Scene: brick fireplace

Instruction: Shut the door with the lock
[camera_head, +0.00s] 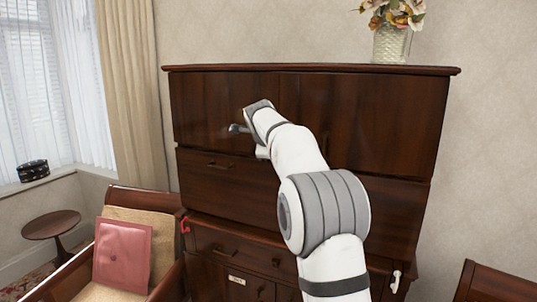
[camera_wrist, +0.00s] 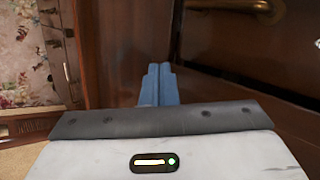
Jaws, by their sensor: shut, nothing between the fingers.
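A dark wooden cabinet (camera_head: 385,120) with doors and drawers stands against the wall in the head view. My arm reaches up to its upper left front, and my gripper (camera_head: 238,128) is in front of the upper panels. In the wrist view the blue fingers of my gripper (camera_wrist: 158,85) are together and empty. They are beside a dark wooden panel (camera_wrist: 225,60) with a brass handle (camera_wrist: 240,8) at the top. Which door has the lock I cannot tell. A small pale plate (camera_head: 237,280) is on the lower front. My arm hides part of the cabinet's middle.
A wooden chair with a pink cushion (camera_head: 122,255) stands at the lower left, close to the cabinet. A round side table (camera_head: 50,224) is by the window. A flower vase (camera_head: 391,44) stands on the cabinet top. Another wooden piece (camera_head: 495,284) is at lower right.

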